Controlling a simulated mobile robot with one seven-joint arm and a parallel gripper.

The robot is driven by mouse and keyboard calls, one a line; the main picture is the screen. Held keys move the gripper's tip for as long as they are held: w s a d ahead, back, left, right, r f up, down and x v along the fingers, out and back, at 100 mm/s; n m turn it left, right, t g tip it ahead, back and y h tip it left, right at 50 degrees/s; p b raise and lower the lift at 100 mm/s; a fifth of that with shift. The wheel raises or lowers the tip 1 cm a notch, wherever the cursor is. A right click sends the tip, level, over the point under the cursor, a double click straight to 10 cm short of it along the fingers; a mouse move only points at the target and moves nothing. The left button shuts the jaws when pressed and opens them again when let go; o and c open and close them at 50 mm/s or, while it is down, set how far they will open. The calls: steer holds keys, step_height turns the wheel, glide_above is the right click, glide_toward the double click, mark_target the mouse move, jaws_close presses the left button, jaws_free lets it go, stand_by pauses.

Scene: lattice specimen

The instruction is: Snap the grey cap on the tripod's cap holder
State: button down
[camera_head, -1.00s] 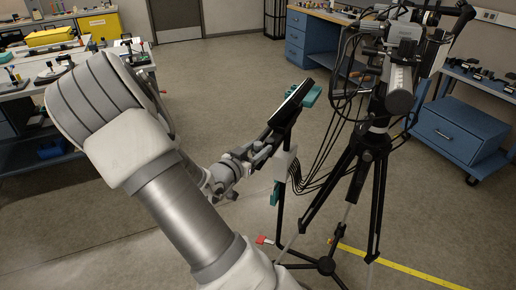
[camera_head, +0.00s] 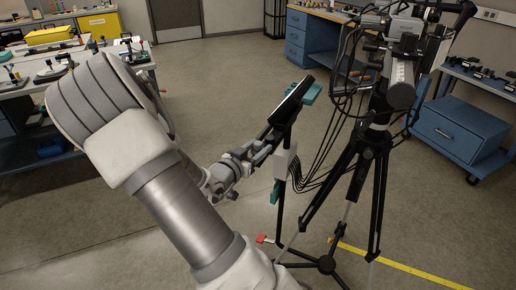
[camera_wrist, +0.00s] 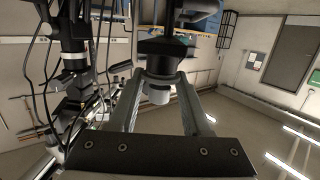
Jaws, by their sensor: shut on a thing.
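In the wrist view, my gripper (camera_wrist: 159,80) has its two fingers closed around the small pale grey cap (camera_wrist: 158,96). The cap lines up with a black cylindrical part (camera_wrist: 165,52) just beyond the fingertips; I cannot tell whether they touch or are joined. In the head view, the black tripod (camera_head: 368,165) stands at right with a camera-like grey and black head (camera_head: 402,75) and hanging cables. My wrist (camera_head: 222,178) shows left of it, near a thin stand. The cap and fingertips cannot be made out there, and I cannot identify the cap holder for sure.
Cables hang between stand and tripod. A blue drawer cabinet (camera_head: 460,135) is at right, benches at left and back. Open floor lies between.

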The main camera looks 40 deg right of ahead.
mark_target(256, 151)
steer(key=shift+f, duration=0.2)
steer(key=shift+c, duration=2.4)
jaws_free()
steer(key=o, duration=0.5)
steer(key=shift+r, duration=0.1)
steer(key=shift+p+v, duration=0.9)
steer(key=shift+v, duration=1.5)
steer(key=shift+a, duration=0.1)
steer(key=p+v, duration=0.1)
steer(key=v, duration=1.6)
steer(key=shift+s+a, duration=0.15)
steer(key=shift+s, duration=0.05)
